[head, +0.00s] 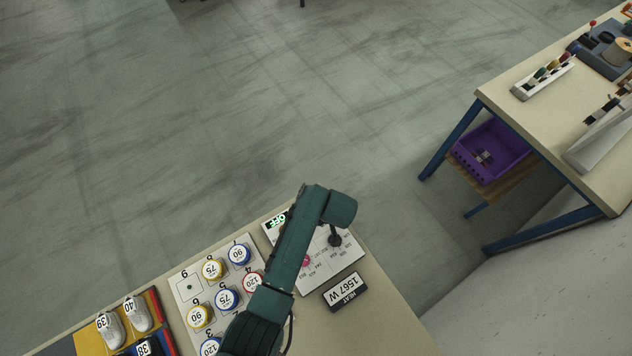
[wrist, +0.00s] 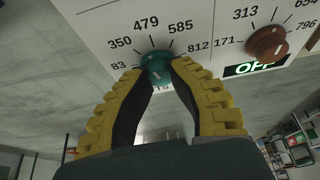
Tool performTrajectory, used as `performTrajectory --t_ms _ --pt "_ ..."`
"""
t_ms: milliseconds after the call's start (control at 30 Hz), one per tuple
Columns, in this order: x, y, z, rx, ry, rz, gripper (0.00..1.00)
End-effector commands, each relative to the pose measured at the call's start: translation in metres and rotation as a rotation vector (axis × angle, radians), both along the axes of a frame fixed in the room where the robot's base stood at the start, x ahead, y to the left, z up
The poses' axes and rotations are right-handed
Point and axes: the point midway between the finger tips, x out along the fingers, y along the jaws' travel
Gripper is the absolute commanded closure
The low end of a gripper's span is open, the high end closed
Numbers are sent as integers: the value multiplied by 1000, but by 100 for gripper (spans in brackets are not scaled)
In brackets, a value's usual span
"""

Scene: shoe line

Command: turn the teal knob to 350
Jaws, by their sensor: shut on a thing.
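The teal knob (wrist: 157,68) sits on a white panel (wrist: 95,20) in the wrist view. Printed numbers 83, 350, 479, 585 and 812 ring it, with 350 at its upper left. My gripper (wrist: 157,82) is shut on the teal knob, with one yellow-padded finger on each side. The fingers hide the knob's lower sides. I cannot tell exactly which number its pointer faces. In the head view my arm covers part of the control panel (head: 345,262), and the teal knob cannot be made out there.
A brown knob (wrist: 267,44) with its own numbers stands right of the teal one, above a green OFF display (wrist: 252,69). In the head view, a sign reading HEAT 1567 W (head: 345,292), a board of numbered discs (head: 187,288) and shoes (head: 110,329) lie near my arm.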

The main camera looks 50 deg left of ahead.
Motion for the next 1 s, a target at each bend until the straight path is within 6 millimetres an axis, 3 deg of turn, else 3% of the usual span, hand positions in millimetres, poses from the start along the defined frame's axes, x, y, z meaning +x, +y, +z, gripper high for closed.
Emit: performTrajectory --t_ms 500,1000 --pt "0 0 -6 -1 5 372 100" --pt "0 0 -5 -1 5 457 100"
